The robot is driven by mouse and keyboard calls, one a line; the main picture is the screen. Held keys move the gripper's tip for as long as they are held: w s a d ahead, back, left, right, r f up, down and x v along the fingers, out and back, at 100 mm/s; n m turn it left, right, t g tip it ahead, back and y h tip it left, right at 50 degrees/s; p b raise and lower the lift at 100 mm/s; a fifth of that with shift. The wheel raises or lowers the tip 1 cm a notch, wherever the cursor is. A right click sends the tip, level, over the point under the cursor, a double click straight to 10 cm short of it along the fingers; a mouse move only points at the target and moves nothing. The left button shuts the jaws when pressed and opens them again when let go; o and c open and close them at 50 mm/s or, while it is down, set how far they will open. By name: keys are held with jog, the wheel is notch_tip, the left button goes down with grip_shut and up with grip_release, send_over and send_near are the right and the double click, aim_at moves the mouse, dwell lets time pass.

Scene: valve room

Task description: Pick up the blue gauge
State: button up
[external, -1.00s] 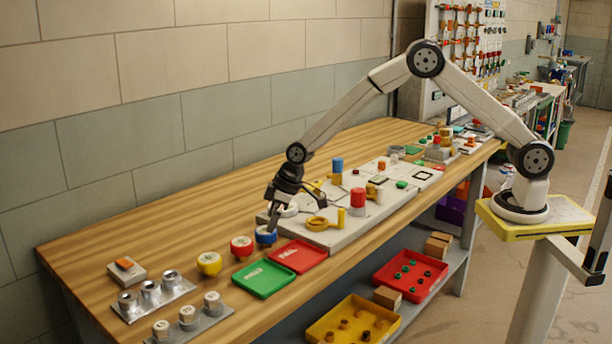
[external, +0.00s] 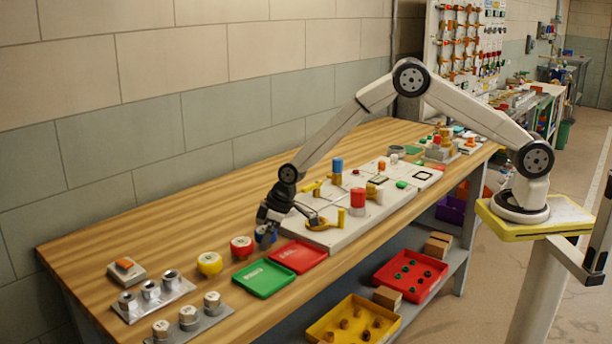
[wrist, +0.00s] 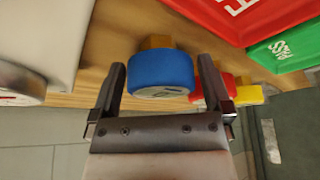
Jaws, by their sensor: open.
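The blue gauge (wrist: 161,74) is a short blue cylinder with a pale face, seen close in the wrist view. In the external view my gripper (external: 268,228) is low over the bench, and the blue gauge (external: 262,236) shows partly behind the fingers.
The red gauge (external: 241,246) and yellow gauge (external: 209,263) stand left of the blue one. A red tray (external: 298,256) and green tray (external: 263,278) lie in front. The grey fixture board (external: 330,236) is close on the right. Bare wood lies behind.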

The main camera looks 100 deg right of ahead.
dwell(0.4)
jog(key=c, duration=1.3)
jog(key=shift+r, duration=0.1)
jog(key=shift+r, duration=0.85)
jog(key=shift+s+a+r, duration=0.45)
jog(key=shift+s+r, duration=1.4)
jog(key=shift+s, duration=0.45)
jog(key=shift+s+a+r, duration=0.5)
jog(key=shift+s+r, duration=1.35)
jog(key=shift+s, duration=0.45)
jog(key=shift+s+a+r, duration=0.45)
jog(key=shift+s+r, duration=1.4)
jog(key=shift+s, duration=0.45)
jog(key=shift+d, duration=0.1)
